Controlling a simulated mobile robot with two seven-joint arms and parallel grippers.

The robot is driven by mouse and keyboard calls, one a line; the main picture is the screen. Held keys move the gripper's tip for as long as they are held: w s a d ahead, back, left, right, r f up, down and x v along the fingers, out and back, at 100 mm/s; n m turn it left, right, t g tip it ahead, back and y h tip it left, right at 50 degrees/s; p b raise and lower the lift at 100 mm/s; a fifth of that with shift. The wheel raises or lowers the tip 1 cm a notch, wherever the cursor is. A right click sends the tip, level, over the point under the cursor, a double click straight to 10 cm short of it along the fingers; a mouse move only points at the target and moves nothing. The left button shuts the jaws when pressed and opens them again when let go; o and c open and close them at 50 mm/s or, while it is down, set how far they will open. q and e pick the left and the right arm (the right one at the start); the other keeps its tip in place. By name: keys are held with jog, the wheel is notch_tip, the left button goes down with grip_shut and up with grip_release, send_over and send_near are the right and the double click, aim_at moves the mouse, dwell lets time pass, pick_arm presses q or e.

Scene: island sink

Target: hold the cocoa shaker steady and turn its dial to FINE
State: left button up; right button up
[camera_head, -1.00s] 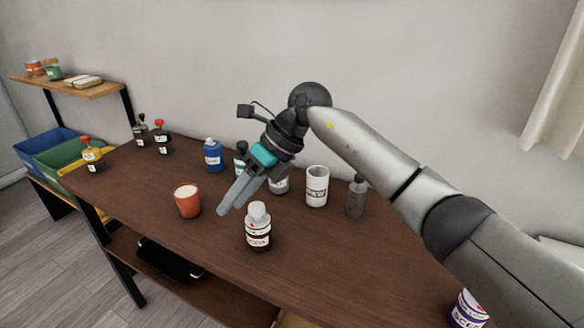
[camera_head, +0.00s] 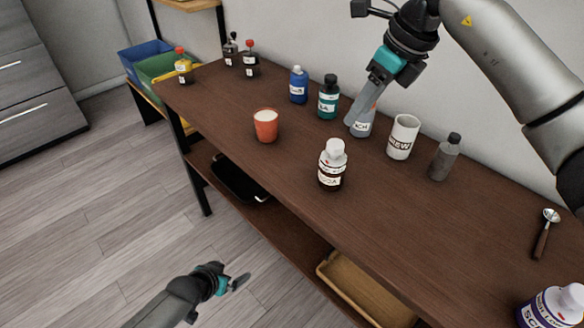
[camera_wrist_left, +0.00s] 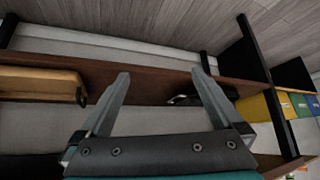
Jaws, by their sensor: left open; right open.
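The cocoa shaker (camera_head: 331,170) stands upright near the front edge of the table, with a dark brown body, a pale label and a white top. Its dial setting is too small to read. My right gripper (camera_head: 367,102) is open behind and right of the shaker, apart from it, and overlaps a labelled grey jar (camera_head: 360,127) in the view. I cannot tell whether they touch. My left gripper (camera_head: 240,282) is low in front of the table, away from the shaker. In the left wrist view its fingers (camera_wrist_left: 160,77) are spread with nothing between them.
An orange cup (camera_head: 266,127) stands left of the shaker. Blue (camera_head: 298,86) and teal (camera_head: 328,98) bottles, a white mug (camera_head: 402,138) and a grey bottle (camera_head: 444,158) line the back. A scoop (camera_head: 545,235) lies at right. A tan tray (camera_head: 365,290) sits on the lower shelf.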

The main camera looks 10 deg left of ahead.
pick_arm(q)
jog(key=w+d+r+t+h, duration=0.1)
jog(key=w+d+r, duration=0.2)
jog(key=w+r, duration=0.35)
jog(key=m+t+h, duration=0.2)
jog(key=m+h, duration=0.4)
jog(key=h, duration=0.1)
send_near(341, 162)
jog(key=a, duration=0.3)
jog(key=shift+g, duration=0.3)
jog(key=x, duration=1.5)
jog(key=shift+w+f, duration=0.1)
jog(key=shift+f, duration=0.3)
jog(key=c, duration=1.5)
jog(key=shift+o, duration=0.2)
